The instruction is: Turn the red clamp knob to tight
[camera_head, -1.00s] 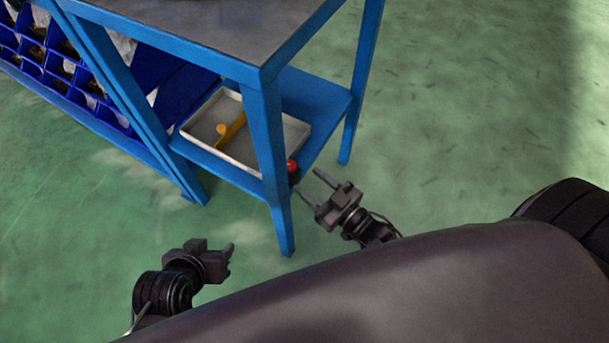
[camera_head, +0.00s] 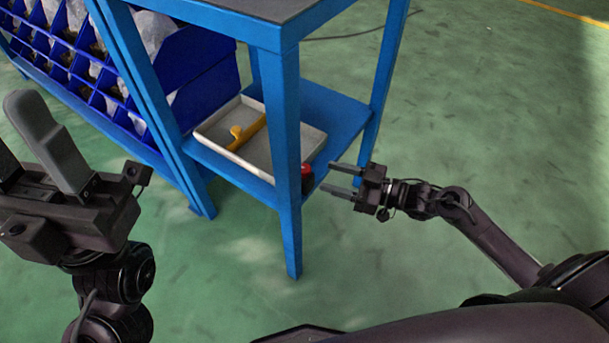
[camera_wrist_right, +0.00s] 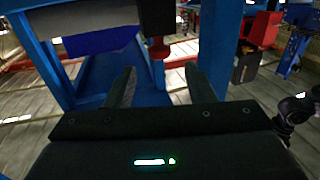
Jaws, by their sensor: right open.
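The red clamp knob (camera_head: 306,169) shows as a small red shape at the right edge of the blue stand's lower shelf, just right of the front leg. A dark part sits below it. My right gripper (camera_head: 330,177) is open to its right, fingers pointing at it, apart from it in this view. In the right wrist view, a red piece (camera_wrist_right: 158,49) under a black block lies ahead, between the lines of the open fingers (camera_wrist_right: 160,72); nothing is held. My left gripper (camera_head: 16,135) is large at the left edge, fingers apart and empty, partly cut off.
The blue stand's front leg (camera_head: 289,230) stands close left of the knob. A pale tray (camera_head: 310,139) with a yellow tool (camera_head: 250,131) lies on the lower shelf. Blue bins (camera_head: 190,75) stand at left.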

